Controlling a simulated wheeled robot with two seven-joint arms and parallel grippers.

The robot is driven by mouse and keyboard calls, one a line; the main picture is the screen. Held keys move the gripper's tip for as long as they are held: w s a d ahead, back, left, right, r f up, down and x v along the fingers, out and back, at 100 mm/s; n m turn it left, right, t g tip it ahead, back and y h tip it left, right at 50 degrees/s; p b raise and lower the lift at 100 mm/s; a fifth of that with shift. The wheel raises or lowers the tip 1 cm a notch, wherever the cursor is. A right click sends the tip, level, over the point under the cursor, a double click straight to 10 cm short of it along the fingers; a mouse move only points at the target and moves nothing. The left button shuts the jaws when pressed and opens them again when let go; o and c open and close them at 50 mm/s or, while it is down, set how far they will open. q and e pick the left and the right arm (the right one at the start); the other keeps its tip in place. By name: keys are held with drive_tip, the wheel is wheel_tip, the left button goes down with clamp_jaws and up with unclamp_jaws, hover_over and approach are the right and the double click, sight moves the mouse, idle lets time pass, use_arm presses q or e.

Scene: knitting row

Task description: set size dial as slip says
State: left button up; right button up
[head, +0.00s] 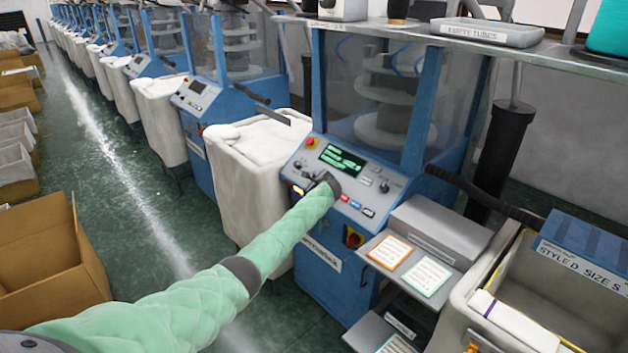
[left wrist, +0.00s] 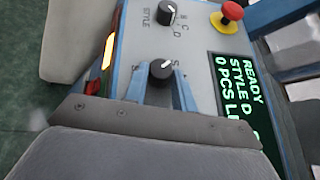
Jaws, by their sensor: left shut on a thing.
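The size dial (left wrist: 161,72), a black knob with a white pointer line, sits on the grey control panel (left wrist: 196,60) in the left wrist view. Its pointer aims toward the upper right of that picture; most of its markings are hidden. My left gripper (left wrist: 160,82) is shut on this dial, a blue finger on each side. In the head view my left gripper (head: 327,182) is at the panel and hides the dial. The style dial (left wrist: 168,14) stands beside it. An orange-edged slip (head: 389,252) and a teal-edged slip (head: 427,275) lie on the shelf, their text unreadable. My right gripper is not in view.
The green display (head: 342,158) reads READY, STYLE D in the left wrist view (left wrist: 238,95). A red stop button (head: 311,142) is close by. A bin label reads STYLE D SIZE S (head: 583,268). White bins (head: 245,190) and cardboard boxes (head: 45,255) flank the aisle.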

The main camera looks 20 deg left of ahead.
use_arm(q)
drive_tip(key=shift+g, duration=0.3)
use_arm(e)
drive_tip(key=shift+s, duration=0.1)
use_arm(q)
drive_tip(key=o, duration=1)
drive_tip(key=shift+s+d+r, duration=0.1)
drive_tip(key=shift+s+d, duration=0.3)
drive_tip(key=b+v, duration=0.2)
drive_tip(key=v, duration=0.3)
drive_tip(key=shift+s+d+r, duration=0.1)
drive_tip(key=shift+s+d, duration=0.1)
drive_tip(key=shift+s, duration=0.05)
drive_tip(key=shift+s+d+r, duration=0.25)
drive_tip(key=shift+s+d, duration=0.05)
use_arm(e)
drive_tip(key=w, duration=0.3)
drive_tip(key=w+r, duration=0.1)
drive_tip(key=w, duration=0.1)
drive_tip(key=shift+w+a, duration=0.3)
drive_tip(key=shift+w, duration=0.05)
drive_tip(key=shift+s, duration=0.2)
